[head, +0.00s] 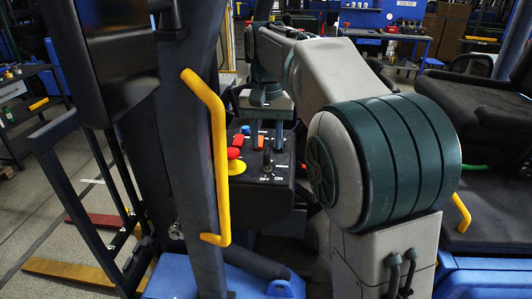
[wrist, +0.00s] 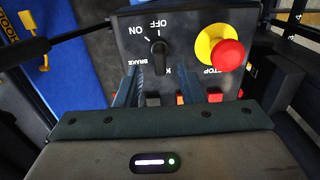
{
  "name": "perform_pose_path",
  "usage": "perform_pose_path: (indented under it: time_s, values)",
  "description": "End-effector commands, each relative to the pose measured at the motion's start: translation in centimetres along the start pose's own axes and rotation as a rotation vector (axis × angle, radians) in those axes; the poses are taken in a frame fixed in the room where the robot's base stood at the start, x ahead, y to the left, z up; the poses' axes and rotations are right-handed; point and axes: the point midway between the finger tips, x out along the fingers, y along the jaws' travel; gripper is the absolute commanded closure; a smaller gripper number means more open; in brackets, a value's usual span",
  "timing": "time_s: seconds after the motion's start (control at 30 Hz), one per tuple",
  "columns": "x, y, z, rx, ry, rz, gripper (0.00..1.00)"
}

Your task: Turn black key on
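The black key (wrist: 158,50) stands on the dark control panel (wrist: 185,22), with ON and OFF printed beside it. In the wrist view its grip runs nearly up and down, roughly in line with the OFF label; its exact pointing is hard to tell. My gripper (wrist: 160,76) is open, with one finger to each side of the key's line and the key between and just beyond the fingertips. I see no contact. In the head view the key (head: 267,161) is small, below my gripper (head: 267,128) at the panel.
A red stop button on a yellow base (wrist: 227,54) sits right of the key in the wrist view. Several small red, orange and black switches (wrist: 215,96) lie close to the fingers. A yellow handrail (head: 217,150) and dark post stand left of the panel in the head view.

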Motion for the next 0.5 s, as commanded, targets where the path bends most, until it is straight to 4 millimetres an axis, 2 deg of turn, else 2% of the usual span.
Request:
perform_pose_path:
  time_s: [0.03, 0.2, 0.5]
  values:
    - [0.9, 0.0, 0.1, 0.0, -0.002, 0.001, 0.65]
    - [3.0, 0.0, 0.0, 0.001, -0.001, 0.0, 0.65]
    - [3.9, 0.0, 0.0, 0.001, 0.001, -0.001, 0.65]
